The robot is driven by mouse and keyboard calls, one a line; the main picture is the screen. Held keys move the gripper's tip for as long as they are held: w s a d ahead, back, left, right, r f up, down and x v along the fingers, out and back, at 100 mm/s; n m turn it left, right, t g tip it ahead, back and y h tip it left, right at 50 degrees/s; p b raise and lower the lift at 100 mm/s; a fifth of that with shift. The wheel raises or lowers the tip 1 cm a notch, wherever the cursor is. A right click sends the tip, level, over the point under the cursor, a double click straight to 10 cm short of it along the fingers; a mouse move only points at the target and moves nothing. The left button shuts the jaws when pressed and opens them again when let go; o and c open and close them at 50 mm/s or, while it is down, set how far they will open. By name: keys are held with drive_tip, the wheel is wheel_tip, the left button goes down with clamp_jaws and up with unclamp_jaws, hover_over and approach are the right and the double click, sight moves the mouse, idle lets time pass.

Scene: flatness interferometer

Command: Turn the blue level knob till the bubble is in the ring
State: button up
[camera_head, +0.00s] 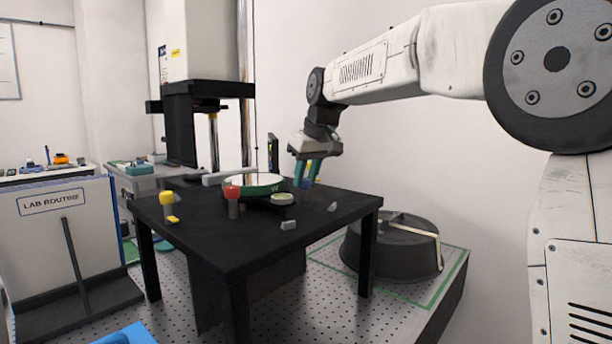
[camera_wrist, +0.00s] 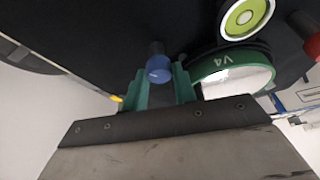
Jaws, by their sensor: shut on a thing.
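The blue level knob (camera_wrist: 159,68) stands on the black table between my gripper's two green fingers, seen in the wrist view. My gripper (camera_wrist: 161,86) is shut on it; it also shows in the head view (camera_head: 308,174), pointing down at the table's back right.
A green-rimmed round optic (camera_head: 254,184) marked V4 sits beside my gripper. A red knob (camera_head: 233,192) and a yellow knob (camera_head: 167,198) stand on the black table (camera_head: 210,235). Small grey pieces lie near the front right. A dark round tub (camera_head: 393,248) stands below, right.

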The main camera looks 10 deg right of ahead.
drive_tip(key=shift+n, duration=0.4)
drive_tip(key=o, duration=1)
drive_tip(key=shift+c, duration=0.2)
drive_tip(key=v, duration=0.8)
drive_tip(key=shift+w+d, duration=0.1)
